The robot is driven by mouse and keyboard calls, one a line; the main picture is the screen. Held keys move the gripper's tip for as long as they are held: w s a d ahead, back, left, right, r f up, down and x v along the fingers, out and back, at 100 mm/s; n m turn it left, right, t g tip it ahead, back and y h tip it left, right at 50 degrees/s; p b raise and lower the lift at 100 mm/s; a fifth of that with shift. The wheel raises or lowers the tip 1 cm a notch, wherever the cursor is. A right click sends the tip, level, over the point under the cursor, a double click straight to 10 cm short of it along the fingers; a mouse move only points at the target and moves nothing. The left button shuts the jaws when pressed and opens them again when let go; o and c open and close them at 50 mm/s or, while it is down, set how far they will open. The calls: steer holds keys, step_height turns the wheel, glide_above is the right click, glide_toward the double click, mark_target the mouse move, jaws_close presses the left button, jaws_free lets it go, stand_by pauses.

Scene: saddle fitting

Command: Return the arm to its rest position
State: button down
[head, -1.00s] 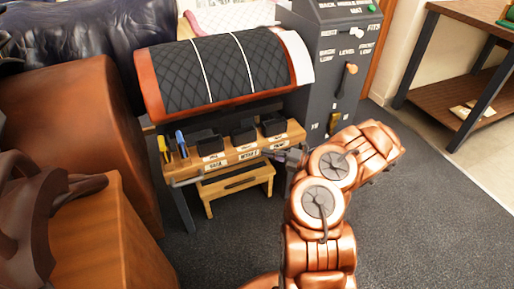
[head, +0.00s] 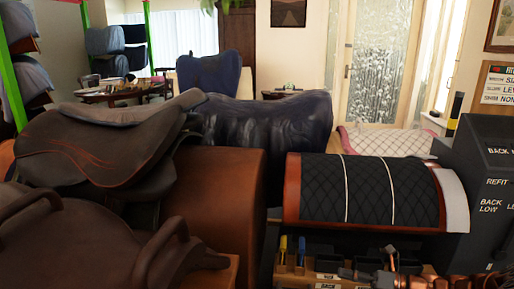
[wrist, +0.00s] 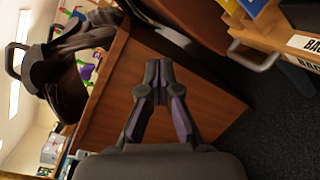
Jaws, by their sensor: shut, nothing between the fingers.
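My gripper (wrist: 158,82) is in the wrist view with its two dark fingers together at the tips and nothing between them. Behind it in that view is the side of a wooden block (wrist: 125,75), with part of a dark saddle (wrist: 72,90) at the left. In the head view only a little of my copper-coloured arm (head: 400,279) shows at the bottom right edge. My gripper is hard to make out there, low in front of the wooden tool shelf (head: 292,272).
A black quilted pad (head: 370,190) lies over a stand, beside a dark grey cabinet (head: 485,200). Brown saddles (head: 95,150) on large brown forms fill the left. A dark draped form (head: 262,130) stands behind. The wrist view shows dark floor (wrist: 265,135) at the right.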

steer(key=s+a+r+n+g+h, duration=0.3)
steer(key=s+a+r+n+g, duration=0.15)
steer(key=s+a+n, duration=0.4)
steer(key=s+a+r+n+g+h, duration=0.25)
steer(key=s+a+n+g, duration=0.35)
steer(key=s+a+n, duration=0.3)
steer(key=s+d+n+t+h, duration=0.1)
steer(key=s+d+n+h, duration=0.4)
steer(key=s+n, duration=0.3)
steer(key=s+d+n+h, duration=0.5)
steer(key=s+n+h, duration=0.1)
steer(key=s+n, duration=0.25)
step_height(320, 180, up, 23)
steer(key=s+p, duration=0.1)
steer(key=p, duration=2)
steer(key=shift+t, duration=0.45)
steer(key=shift+d+m+y, duration=0.2)
steer(key=shift+m+y, duration=0.05)
steer(key=shift+m, duration=0.05)
